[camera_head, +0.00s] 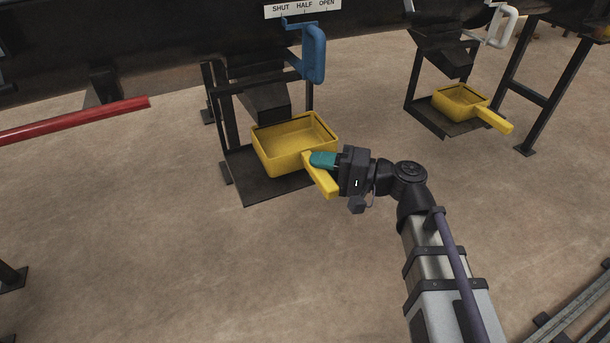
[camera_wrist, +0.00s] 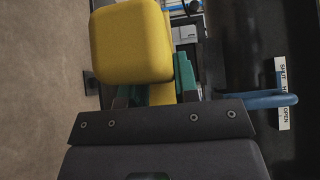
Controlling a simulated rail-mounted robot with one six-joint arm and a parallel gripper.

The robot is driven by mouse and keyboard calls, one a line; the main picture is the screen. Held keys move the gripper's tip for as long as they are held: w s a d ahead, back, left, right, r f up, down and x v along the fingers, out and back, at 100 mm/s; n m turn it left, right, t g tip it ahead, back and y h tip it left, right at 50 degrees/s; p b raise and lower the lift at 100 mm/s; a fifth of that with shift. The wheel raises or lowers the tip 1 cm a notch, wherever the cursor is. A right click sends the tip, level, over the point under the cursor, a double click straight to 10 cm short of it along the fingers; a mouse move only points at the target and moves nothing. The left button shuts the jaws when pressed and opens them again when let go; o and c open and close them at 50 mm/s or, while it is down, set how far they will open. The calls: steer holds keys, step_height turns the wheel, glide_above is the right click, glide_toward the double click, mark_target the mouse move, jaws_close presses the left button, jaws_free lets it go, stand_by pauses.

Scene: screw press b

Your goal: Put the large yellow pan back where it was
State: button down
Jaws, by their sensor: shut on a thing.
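The large yellow pan (camera_head: 270,157) is upright at the dark plate (camera_head: 257,192) below the chute with the blue lever. The pan looks empty, and I cannot tell whether its bottom touches the plate. Its handle (camera_head: 325,183) points toward the lower right, past the plate's edge. My gripper (camera_head: 320,160), with teal fingertips, is shut on this handle from the right. In the wrist view the yellow handle (camera_wrist: 130,45) fills the space ahead of my gripper (camera_wrist: 155,95) and partly hides the fingers.
A dark chute (camera_head: 262,98) hangs close above the pan's back, between thin frame posts. A smaller yellow pan (camera_head: 458,104) sits under another chute at right. A red bar (camera_head: 75,120) extends from the left.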

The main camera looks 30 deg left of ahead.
mark_target(305, 164)
steer(key=x, duration=0.3)
step_height(305, 164, down, 4)
steer(key=b, duration=0.4)
steer(key=shift+r, duration=0.25)
steer(key=shift+f, duration=0.1)
steer(key=c, duration=1.3)
jaws_free()
steer(key=shift+f, duration=0.1)
steer(key=shift+c, duration=0.2)
steer(key=o, duration=0.5)
steer(key=shift+r, duration=0.2)
